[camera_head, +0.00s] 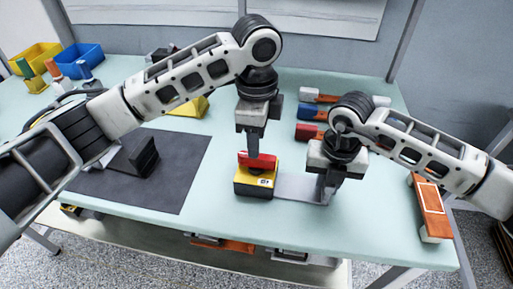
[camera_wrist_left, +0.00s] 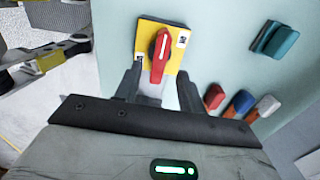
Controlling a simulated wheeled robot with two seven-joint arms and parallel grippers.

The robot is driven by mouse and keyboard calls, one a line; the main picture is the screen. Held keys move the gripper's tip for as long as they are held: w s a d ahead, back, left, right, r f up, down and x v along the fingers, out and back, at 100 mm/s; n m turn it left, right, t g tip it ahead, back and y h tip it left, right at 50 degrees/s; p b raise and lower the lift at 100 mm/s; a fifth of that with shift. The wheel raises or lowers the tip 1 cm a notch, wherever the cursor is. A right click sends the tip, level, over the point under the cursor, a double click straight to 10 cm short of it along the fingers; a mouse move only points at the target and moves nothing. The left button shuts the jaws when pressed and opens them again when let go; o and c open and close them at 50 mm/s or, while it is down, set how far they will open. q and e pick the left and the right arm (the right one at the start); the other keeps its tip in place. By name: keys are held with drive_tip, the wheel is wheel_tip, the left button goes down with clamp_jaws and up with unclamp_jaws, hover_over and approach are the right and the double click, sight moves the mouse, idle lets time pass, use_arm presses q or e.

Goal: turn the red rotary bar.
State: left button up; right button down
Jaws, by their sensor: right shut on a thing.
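The red rotary bar (camera_head: 258,161) sits on top of a yellow box (camera_head: 243,189). In the left wrist view the red bar (camera_wrist_left: 160,46) has a white stripe and stands slightly tilted on the yellow face (camera_wrist_left: 148,30). My left gripper (camera_head: 253,152) points down right over the bar. In its wrist view my left gripper (camera_wrist_left: 159,76) has its fingers apart, with the bar's near end between or just beyond their tips; contact cannot be told. My right gripper (camera_head: 326,190) is shut on the grey plate (camera_head: 295,187) that extends right from the box.
Yellow (camera_head: 38,54) and blue (camera_head: 78,60) bins stand at back left. An orange piece (camera_head: 431,208) lies at the right edge.

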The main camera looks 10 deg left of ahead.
use_arm(q)
wheel_tip(320, 180, up, 7)
drive_tip(key=shift+r, duration=0.15)
idle(0.4)
use_arm(e)
drive_tip(key=c, duration=1.2)
unclamp_jaws()
drive_tip(key=shift+r, duration=0.1)
